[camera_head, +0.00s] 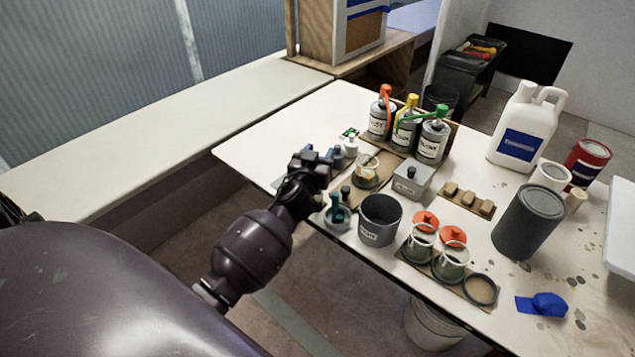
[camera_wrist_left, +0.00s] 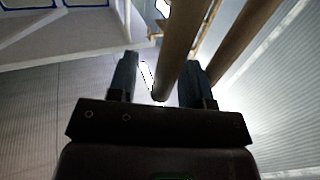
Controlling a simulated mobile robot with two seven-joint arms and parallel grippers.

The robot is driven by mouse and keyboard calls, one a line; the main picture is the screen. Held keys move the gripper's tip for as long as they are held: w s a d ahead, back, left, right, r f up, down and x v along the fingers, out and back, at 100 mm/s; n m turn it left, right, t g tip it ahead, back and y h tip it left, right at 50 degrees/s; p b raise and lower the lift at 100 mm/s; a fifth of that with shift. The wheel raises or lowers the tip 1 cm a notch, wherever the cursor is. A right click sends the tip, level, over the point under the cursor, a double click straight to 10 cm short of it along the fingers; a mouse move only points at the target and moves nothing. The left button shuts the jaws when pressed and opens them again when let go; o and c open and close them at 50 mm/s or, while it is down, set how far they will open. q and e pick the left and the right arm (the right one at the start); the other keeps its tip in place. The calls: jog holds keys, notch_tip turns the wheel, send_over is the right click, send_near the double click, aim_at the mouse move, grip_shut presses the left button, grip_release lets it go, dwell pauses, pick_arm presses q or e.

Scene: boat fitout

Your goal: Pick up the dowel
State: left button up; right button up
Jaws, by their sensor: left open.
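In the left wrist view a brown round rod, which looks like the dowel (camera_wrist_left: 176,50), comes down from the top edge. Its rounded lower end shows between the two dark blue fingers of my left gripper (camera_wrist_left: 160,80). The fingers stand apart, with a gap on each side of the rod. I cannot tell how deep between them it reaches. In the head view my left gripper (camera_head: 318,160) is at the table's near left edge, beside several small bottles. I cannot make out the dowel there. My right gripper is not in view.
A second brown rod (camera_wrist_left: 240,40) slants at the right of the wrist view. On the table are a jar with amber contents (camera_head: 366,172), a grey pot (camera_head: 380,222), labelled bottles (camera_head: 432,140), a white jug (camera_head: 524,128) and a dark can (camera_head: 528,222). A bench (camera_head: 150,135) runs along the left.

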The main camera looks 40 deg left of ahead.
pick_arm(q)
jog(key=shift+w, duration=0.15)
grip_shut()
